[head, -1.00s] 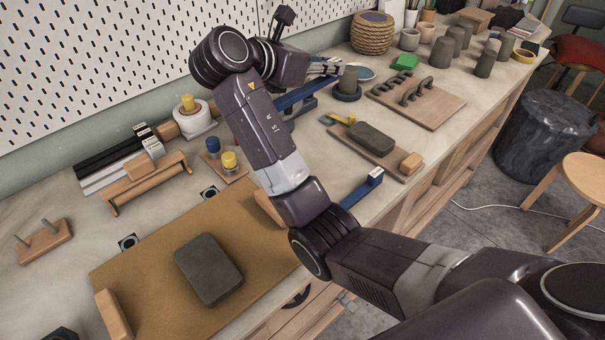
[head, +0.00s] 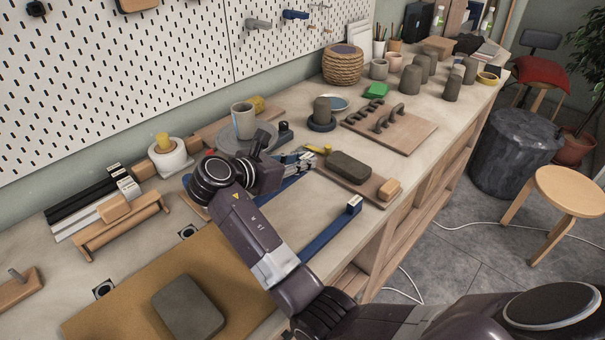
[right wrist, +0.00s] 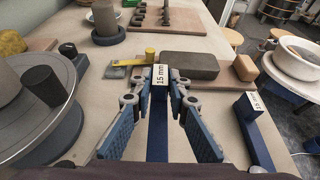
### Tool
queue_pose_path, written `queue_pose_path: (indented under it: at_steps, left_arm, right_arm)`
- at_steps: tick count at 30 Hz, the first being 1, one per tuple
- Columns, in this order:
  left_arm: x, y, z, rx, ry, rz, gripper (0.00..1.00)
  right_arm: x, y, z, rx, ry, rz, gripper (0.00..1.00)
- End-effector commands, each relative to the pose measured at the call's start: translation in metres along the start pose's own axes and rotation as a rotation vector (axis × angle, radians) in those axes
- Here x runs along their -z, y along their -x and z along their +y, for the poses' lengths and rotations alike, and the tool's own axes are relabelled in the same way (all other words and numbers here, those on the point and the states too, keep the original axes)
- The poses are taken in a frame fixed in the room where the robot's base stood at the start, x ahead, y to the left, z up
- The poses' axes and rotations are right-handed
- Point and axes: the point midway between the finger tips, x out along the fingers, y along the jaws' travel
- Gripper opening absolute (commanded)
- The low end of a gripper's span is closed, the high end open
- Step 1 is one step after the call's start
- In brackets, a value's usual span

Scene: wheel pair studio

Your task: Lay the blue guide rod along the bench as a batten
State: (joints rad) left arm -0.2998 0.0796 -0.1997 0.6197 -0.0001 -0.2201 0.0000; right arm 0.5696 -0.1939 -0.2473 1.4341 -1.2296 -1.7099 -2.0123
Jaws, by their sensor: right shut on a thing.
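A blue guide rod (right wrist: 158,135) with a white "15 mm" label on its end stands between the fingers of my right gripper (right wrist: 160,85) in the right wrist view. My right gripper (head: 300,160) is shut on it, over the bench between the wheel and the brown board. In the head view, part of this rod shows beside the fingers; my arm hides the rest. Whether it touches the bench I cannot tell. A second blue rod (head: 331,231), also with a white end label (right wrist: 255,101), lies along the bench's front edge. My left gripper is not in view.
A grey wheel (head: 237,143) bearing a mug lies behind the gripper. A board (head: 371,196) with a dark clay block (head: 349,166) and a yellow-handled tool (right wrist: 150,54) are close ahead. A pot on a small dark stand (head: 321,124) is beyond. Bare bench shows between the rods.

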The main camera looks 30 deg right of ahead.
Motion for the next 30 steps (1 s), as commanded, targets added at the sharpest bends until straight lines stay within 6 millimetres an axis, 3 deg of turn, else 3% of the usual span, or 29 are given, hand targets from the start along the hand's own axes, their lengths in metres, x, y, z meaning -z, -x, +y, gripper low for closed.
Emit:
queue_pose_path:
  at_steps: [6, 19, 20, 24, 30]
  left_arm:
    - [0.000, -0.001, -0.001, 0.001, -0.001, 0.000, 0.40]
    - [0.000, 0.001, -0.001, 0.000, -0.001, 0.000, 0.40]
    - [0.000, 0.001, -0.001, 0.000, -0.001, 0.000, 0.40]
    - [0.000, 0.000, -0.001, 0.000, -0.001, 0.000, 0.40]
    - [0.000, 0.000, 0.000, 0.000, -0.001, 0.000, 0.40]
  right_arm:
    - [0.034, -0.014, -0.001, 0.002, 0.003, 0.000, 0.00]
    - [0.040, -0.017, -0.001, 0.001, 0.002, 0.001, 0.00]
    - [0.041, -0.017, 0.000, 0.001, 0.002, 0.001, 0.16]
    - [0.041, -0.017, 0.000, 0.001, 0.001, 0.001, 0.32]
    - [0.041, -0.017, 0.000, 0.001, 0.001, 0.001, 0.33]
